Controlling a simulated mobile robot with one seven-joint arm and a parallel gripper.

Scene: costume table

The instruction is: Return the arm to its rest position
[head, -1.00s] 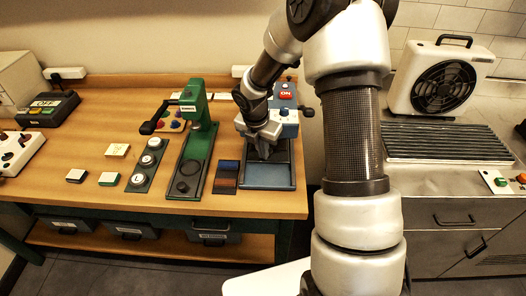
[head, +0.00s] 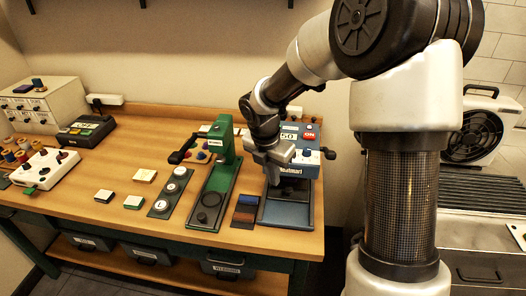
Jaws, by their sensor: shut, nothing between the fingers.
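My gripper (head: 275,176) is shut and empty in the head view. It hangs in the air in front of the blue press (head: 296,160), which has a red ON button and a display reading 50. Below the gripper lies the press's blue-grey tray (head: 288,212). My arm reaches in from the right, bent high at the elbow. The arm and gripper hide part of the press. I cannot tell whether the fingertips touch anything.
A green lever press (head: 218,180) stands left of the gripper, its dark lever sticking out left. A strip of round dies (head: 171,191), colour swatches (head: 245,211) and small blocks (head: 134,202) lie nearby. A fan unit (head: 478,128) stands right, behind my arm.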

